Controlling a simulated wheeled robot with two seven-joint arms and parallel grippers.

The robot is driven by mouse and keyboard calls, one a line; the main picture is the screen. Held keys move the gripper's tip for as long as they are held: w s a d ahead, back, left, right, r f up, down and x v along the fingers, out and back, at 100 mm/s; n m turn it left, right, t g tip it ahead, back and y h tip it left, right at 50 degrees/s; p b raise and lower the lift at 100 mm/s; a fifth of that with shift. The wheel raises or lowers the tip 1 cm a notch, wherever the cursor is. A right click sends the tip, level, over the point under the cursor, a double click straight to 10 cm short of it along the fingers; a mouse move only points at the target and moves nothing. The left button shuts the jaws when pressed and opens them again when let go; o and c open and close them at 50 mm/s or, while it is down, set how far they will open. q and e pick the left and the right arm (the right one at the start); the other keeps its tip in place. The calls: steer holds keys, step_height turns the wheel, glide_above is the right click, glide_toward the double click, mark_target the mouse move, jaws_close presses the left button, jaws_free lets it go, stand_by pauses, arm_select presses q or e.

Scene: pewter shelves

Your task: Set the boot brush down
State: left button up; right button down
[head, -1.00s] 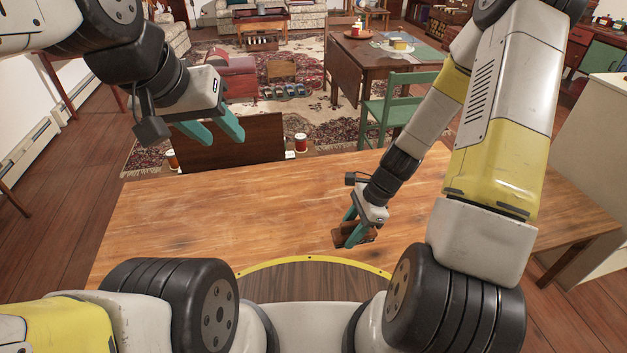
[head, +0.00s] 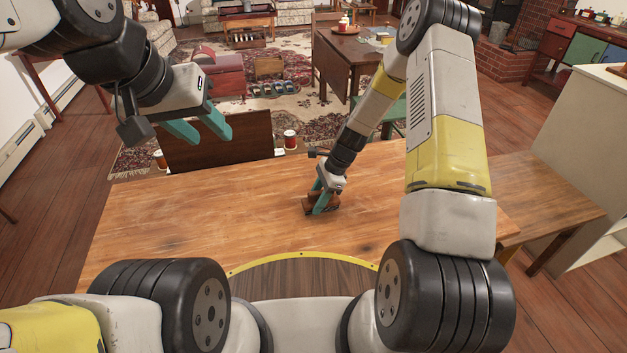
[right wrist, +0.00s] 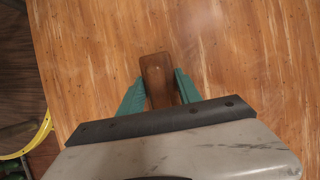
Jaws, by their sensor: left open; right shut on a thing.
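The boot brush (head: 309,206) is a small brown block with a dark underside, low at the middle of the wooden table (head: 190,210). My right gripper (head: 321,203) is shut on it from above. In the right wrist view the brush (right wrist: 156,75) sits between the two green fingers of my right gripper (right wrist: 160,95), its brown back towards the camera. I cannot tell whether its underside touches the table. My left gripper (head: 205,130) is open and empty, raised in the air at the left, beyond the table's far edge.
The table top around the brush is bare. A dark wooden panel (head: 218,142) and a red-brown jar with a white lid (head: 290,140) stand behind the far edge. A second wooden surface (head: 545,200) lies to the right, beside a pale cabinet (head: 605,150).

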steer(key=shift+f, duration=0.4)
steer(key=c, duration=0.8)
jaws_free()
steer(key=shift+f, duration=0.1)
steer(key=shift+c, duration=0.2)
